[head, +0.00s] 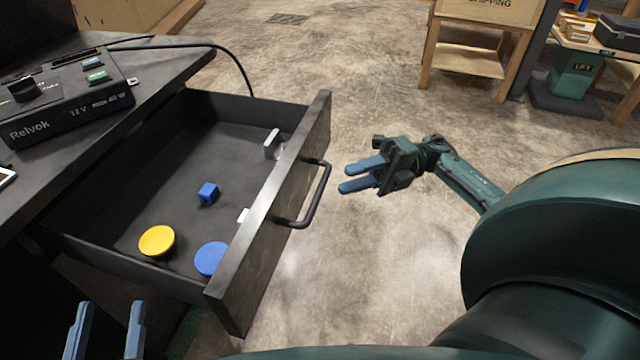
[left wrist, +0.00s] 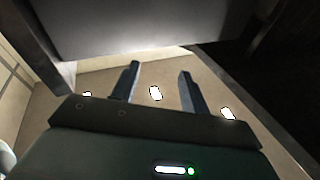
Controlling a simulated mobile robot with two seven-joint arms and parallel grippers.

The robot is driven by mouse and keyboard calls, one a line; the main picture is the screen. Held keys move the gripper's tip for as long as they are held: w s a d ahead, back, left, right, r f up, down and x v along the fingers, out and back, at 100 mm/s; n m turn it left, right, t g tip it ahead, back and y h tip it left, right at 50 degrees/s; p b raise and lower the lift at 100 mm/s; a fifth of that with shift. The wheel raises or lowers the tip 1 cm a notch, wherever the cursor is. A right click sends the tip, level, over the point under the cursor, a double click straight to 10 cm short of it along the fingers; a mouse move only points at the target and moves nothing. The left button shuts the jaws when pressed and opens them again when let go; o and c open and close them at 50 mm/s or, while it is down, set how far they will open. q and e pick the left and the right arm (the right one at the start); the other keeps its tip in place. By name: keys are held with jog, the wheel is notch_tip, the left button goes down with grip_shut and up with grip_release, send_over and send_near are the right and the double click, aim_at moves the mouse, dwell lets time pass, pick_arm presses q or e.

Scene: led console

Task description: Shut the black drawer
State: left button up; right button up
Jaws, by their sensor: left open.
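The black drawer (head: 255,245) is pulled far out from the desk, and its loop handle (head: 316,195) is on the front panel. My right gripper (head: 353,177) is to the right of the handle, with its fingers pointing at it and a gap between them; it is empty and apart from the handle. My left gripper (head: 106,325) is at the bottom left, open and empty, near the drawer's near side. In the left wrist view its fingers (left wrist: 158,85) are apart, with a grey panel above them that I cannot identify for certain.
The drawer holds a yellow disc (head: 157,241), a blue disc (head: 210,258), a blue block (head: 208,193) and small pale pieces. A Relvok box (head: 70,105) sits on the desk (head: 165,68), with a black cable behind.

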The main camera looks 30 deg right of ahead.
aim_at(320, 185)
jog(key=a, duration=0.4)
jog(key=a+r, duration=0.1)
jog(key=a, duration=0.2)
jog(key=shift+w, duration=0.3)
jog(key=shift+c, duration=0.5)
grip_shut()
